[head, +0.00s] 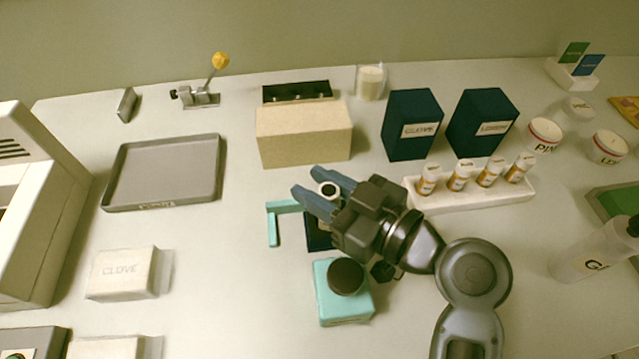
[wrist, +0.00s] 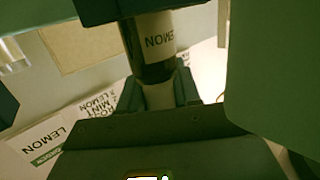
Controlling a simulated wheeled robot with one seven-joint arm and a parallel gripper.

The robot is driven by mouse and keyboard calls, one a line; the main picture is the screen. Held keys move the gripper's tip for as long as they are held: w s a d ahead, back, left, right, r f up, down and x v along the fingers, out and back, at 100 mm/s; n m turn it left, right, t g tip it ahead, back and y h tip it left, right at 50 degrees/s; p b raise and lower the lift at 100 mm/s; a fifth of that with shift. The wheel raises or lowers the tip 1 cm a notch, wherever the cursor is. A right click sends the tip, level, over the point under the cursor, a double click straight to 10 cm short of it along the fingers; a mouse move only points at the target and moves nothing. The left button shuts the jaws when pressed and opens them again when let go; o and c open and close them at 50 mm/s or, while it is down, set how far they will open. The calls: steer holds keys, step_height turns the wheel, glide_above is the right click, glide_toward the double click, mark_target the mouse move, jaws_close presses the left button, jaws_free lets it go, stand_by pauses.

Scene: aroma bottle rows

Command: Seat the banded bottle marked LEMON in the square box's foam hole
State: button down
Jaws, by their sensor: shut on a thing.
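My gripper (head: 306,180) is shut on a bottle (head: 328,189), whose pale rim with a dark centre shows between the two blue-grey fingers in the head view. In the wrist view the dark bottle (wrist: 148,58) has a white label reading LEMON, upside down in the picture. A small dark blue box (head: 317,238) stands partly under my gripper, beside a teal bracket-shaped piece (head: 273,228). My gripper hides much of this box, so its foam hole does not show. I cannot tell whether the bottle touches it.
A teal block with a dark round cap (head: 345,302) stands just in front. A tan block (head: 303,138) and two dark blue boxes (head: 411,140) stand behind. A white rack (head: 475,207) of orange bottles is at right. A grey tray (head: 110,180) lies left, with clear table between.

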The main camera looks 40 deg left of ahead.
steer(key=shift+f, duration=0.2)
steer(key=c, duration=0.8)
jaws_free()
steer(key=shift+r, duration=0.1)
steer(key=shift+r, duration=0.15)
steer(key=shift+w+d, duration=0.1)
steer(key=shift+d, duration=0.25)
steer(key=d+r+b, duration=0.1)
steer(key=d, duration=1)
steer(key=shift+w+r+b, duration=0.2)
steer(key=shift+r+b, duration=0.15)
steer(key=shift+r, duration=0.05)
steer(key=shift+d+r, duration=0.1)
